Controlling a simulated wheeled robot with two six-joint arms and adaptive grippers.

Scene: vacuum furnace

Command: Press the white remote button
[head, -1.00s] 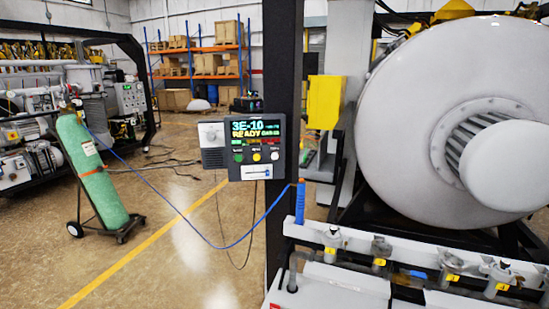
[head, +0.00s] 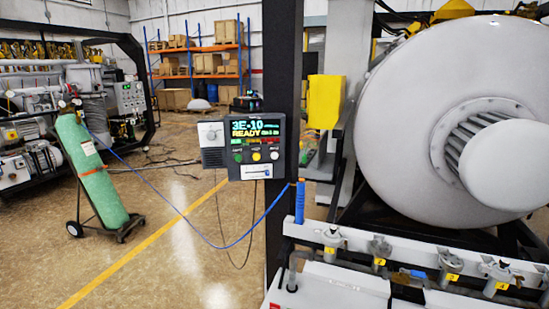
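A dark control panel (head: 256,174) is mounted on a black post in the middle of the head view. Its lit screen (head: 257,128) reads "3E-10" and "READY". The buttons are too small to tell whether any is pressed. A grey box (head: 211,134) with a round knob is attached to the panel's left side. Neither of my grippers is in view.
A large white furnace door (head: 410,110) fills the right. A rail with several valves (head: 380,248) runs below it. A green gas cylinder (head: 92,170) stands on a cart at left, and a blue hose (head: 195,225) loops across. The floor before the panel is open.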

